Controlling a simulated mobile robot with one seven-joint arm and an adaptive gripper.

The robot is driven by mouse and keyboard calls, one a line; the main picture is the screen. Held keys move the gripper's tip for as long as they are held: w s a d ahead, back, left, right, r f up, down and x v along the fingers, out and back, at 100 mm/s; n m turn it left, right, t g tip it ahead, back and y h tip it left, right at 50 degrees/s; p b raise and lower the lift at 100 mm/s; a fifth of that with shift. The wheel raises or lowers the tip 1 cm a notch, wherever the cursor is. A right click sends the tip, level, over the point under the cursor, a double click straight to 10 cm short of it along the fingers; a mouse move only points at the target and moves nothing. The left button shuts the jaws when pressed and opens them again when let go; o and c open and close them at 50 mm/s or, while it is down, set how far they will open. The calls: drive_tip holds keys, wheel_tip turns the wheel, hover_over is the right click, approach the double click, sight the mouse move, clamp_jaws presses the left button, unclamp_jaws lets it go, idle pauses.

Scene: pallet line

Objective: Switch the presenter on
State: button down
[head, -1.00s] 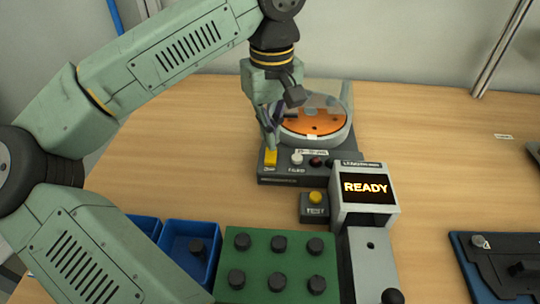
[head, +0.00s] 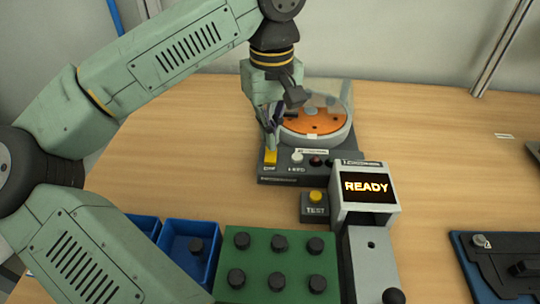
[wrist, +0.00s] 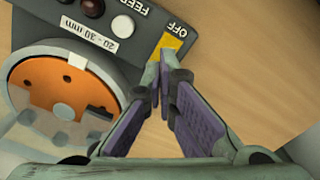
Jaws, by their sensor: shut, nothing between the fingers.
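The presenter (head: 290,178) is a dark grey box with a round orange-floored bowl (head: 312,124) under a clear cover. At its front left is a yellow switch (head: 270,157), with "OFF" printed beside it in the wrist view (wrist: 170,44). A white button marked FEED (wrist: 123,26) and a dark red, unlit-looking lamp (wrist: 93,7) sit in the same row. My gripper (head: 271,146) is shut and empty, pointing down at the switch. In the wrist view its fingertips (wrist: 160,62) are right by the yellow switch; I cannot tell whether they touch it.
A grey display box (head: 366,212) reads READY, with a yellow-buttoned TEST box (head: 315,207) beside it. In front are a green block with black knobs (head: 258,262) and blue bins (head: 178,240). A blue tray (head: 462,262) lies at right. The table between is clear.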

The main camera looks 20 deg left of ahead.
drive_tip(key=shift+f+b, duration=0.8)
drive_tip(key=shift+f, duration=0.3)
drive_tip(key=shift+r, duration=0.1)
drive_tip(key=shift+r+p, duration=2.5)
drive_tip(key=shift+r, duration=1)
